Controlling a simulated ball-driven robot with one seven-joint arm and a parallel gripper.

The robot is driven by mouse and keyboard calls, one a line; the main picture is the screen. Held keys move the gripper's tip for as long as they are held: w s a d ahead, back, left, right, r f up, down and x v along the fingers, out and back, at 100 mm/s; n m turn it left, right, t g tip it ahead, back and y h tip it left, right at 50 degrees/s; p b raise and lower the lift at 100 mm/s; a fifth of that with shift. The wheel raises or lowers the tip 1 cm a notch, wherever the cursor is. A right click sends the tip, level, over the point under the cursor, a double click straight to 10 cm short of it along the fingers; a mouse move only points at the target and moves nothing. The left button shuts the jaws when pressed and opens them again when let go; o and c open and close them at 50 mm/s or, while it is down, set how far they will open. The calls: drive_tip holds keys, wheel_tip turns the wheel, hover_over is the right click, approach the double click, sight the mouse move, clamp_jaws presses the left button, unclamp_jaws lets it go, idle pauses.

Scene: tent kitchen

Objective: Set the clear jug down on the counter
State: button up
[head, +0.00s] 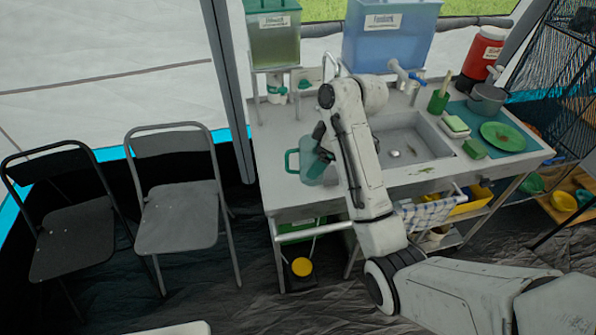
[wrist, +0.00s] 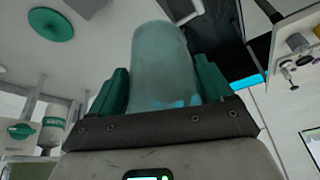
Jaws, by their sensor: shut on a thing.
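The clear jug (head: 309,167) is a translucent, teal-tinted vessel with a handle on its left side. In the head view it is over the left end of the counter (head: 272,188), left of the sink. My gripper (head: 321,146) is shut on it, and my arm hides part of its right side. In the wrist view the jug (wrist: 164,65) stands between the two green fingers of my gripper (wrist: 163,90). I cannot tell whether its base touches the counter.
The sink (head: 410,145) is to the right, with a sponge (head: 455,126), a green plate (head: 503,136) and a pot (head: 487,98) beyond it. A green tank (head: 273,40) and a blue tank (head: 388,38) stand at the back. Folding chairs (head: 180,195) are at the left.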

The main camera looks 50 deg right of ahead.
sight(311, 149)
drive_tip(key=w, duration=0.1)
drive_tip(key=w+f+b, duration=0.1)
drive_tip(key=w, duration=0.1)
drive_tip(key=w+d+f, duration=0.1)
drive_tip(key=shift+w+f+b, duration=0.15)
drive_tip(key=shift+w+b, duration=0.1)
drive_tip(key=shift+b, duration=0.05)
drive_tip(key=shift+w+d+f+p, duration=0.15)
drive_tip(key=shift+w+f+p, duration=0.15)
drive_tip(key=shift+w+f, duration=0.8)
drive_tip(key=shift+w+d+f+p, duration=0.15)
drive_tip(key=shift+w+f+p, duration=0.2)
drive_tip(key=shift+f, duration=1.4)
drive_tip(key=shift+w+d+f+p, duration=0.2)
drive_tip(key=shift+w+f, duration=0.55)
drive_tip(key=shift+f, duration=0.65)
drive_tip(key=o, duration=0.7)
drive_tip(key=shift+f, duration=0.15)
drive_tip(key=o, duration=0.4)
